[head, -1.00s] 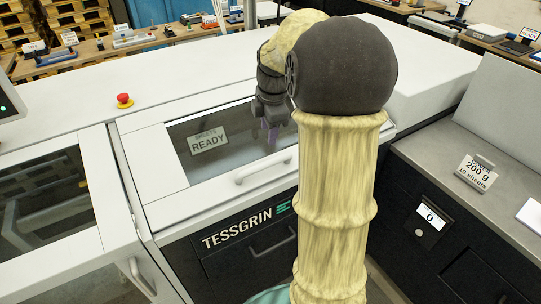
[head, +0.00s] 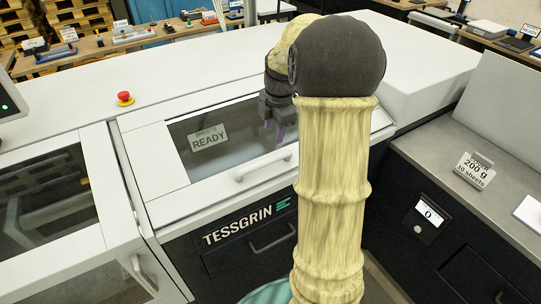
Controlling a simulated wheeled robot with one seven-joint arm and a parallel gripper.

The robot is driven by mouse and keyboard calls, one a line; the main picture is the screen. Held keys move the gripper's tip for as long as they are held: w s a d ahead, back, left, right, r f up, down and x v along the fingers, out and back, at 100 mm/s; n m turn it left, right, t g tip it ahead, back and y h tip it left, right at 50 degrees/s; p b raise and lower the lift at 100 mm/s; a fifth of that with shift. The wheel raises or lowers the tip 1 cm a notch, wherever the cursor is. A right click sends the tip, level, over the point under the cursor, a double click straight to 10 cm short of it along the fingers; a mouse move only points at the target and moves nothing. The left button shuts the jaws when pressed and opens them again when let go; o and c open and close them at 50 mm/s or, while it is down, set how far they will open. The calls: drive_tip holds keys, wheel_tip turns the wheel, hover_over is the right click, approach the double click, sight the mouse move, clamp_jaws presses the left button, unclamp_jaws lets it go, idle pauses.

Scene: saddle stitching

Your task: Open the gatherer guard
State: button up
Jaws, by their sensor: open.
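A guard with a white frame and a dark window (head: 226,158) lies closed on the front of the white machine. A pale bar handle (head: 262,167) runs along its lower edge. A sign reading READY (head: 208,138) shows at the window. My gripper (head: 274,135) is open and points down in front of the window, above and behind the handle in the picture. It appears apart from the handle.
A red stop button (head: 124,98) sits on the machine top. Another windowed guard (head: 45,200) with its own handle (head: 143,273) is at left. At right a grey counter (head: 440,150) carries a card reading 200 g, 10 sheets (head: 474,171).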

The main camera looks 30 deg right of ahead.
sight(270, 159)
drive_tip(key=f, duration=0.4)
drive_tip(key=w+f+p, duration=0.1)
drive_tip(key=f, duration=0.3)
drive_tip(key=w+f+p, duration=0.1)
drive_tip(key=f, duration=0.3)
drive_tip(key=shift+a+f, duration=0.1)
drive_tip(key=shift+f, duration=0.15)
clamp_jaws()
